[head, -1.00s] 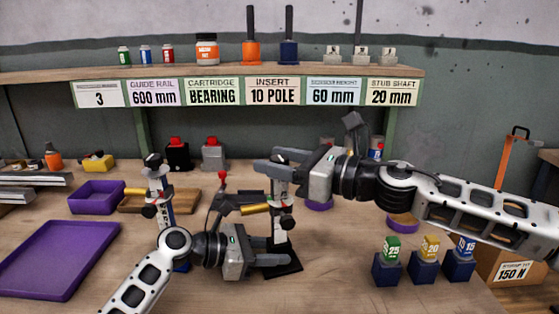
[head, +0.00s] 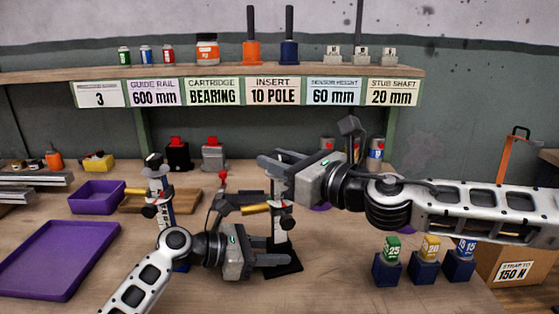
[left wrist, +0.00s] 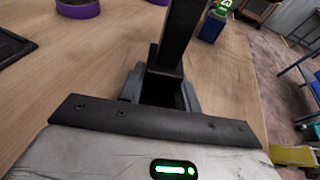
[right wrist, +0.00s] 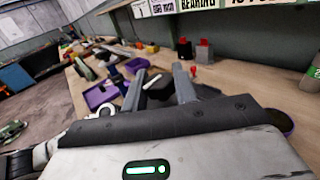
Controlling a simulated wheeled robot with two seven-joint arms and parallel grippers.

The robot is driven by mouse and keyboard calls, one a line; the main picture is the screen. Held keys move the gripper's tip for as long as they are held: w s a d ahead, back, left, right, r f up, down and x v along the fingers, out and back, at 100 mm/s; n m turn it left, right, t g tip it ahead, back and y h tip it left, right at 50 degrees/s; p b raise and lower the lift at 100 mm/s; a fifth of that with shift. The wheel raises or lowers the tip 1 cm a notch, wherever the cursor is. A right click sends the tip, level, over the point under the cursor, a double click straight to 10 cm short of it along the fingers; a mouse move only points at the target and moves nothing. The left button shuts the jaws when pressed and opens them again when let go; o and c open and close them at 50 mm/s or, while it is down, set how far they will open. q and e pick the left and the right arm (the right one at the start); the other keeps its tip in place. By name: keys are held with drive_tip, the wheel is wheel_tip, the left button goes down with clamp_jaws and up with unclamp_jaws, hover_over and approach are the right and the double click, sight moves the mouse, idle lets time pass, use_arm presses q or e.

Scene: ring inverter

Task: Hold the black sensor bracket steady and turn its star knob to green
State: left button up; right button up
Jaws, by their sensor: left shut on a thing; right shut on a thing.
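The black sensor bracket stands on a flat black base (head: 287,265) in the middle of the bench, with an upright post. My left gripper (head: 274,251) is shut on the lower post; the left wrist view shows the dark post (left wrist: 172,55) between its fingers. My right gripper (head: 276,167) is at the bracket's top, with its fingers on either side of a black part (right wrist: 158,90), seemingly the star knob. The knob's shape and any green mark are hidden by the fingers. The bracket looks upright.
Several numbered blocks (head: 423,262) stand at right. A shelf (head: 220,72) runs along the back.

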drive_tip(key=m+t+h, duration=0.2)
drive_tip(key=h, duration=0.1)
drive_tip(key=m+t+h, duration=0.3)
drive_tip(key=h, duration=0.1)
drive_tip(key=shift+a+m, duration=0.15)
drive_tip(key=shift+m, duration=0.15)
drive_tip(key=m+h, duration=0.2)
drive_tip(key=h, duration=0.1)
drive_tip(key=m+t+h, duration=0.1)
drive_tip(key=m+h, duration=0.1)
drive_tip(key=h, duration=0.2)
drive_tip(key=shift+m, duration=0.3)
drive_tip(key=m+h, duration=0.2)
drive_tip(key=h, duration=0.1)
drive_tip(key=m+g+h, duration=0.1)
drive_tip(key=m+h, duration=0.1)
drive_tip(key=h, duration=0.2)
drive_tip(key=shift+m, duration=0.3)
drive_tip(key=shift+m+g+h, duration=0.9)
drive_tip(key=shift+h, duration=0.2)
drive_tip(key=shift+d+r+m+g+h, duration=0.1)
drive_tip(key=shift+d+m+g+h, duration=0.1)
drive_tip(key=shift+m+g+h, duration=1.8)
use_arm(q)
drive_tip(key=shift+f, duration=0.1)
use_arm(e)
drive_tip(key=shift+h, duration=0.4)
drive_tip(key=o, duration=0.9)
drive_tip(key=shift+o, duration=0.2)
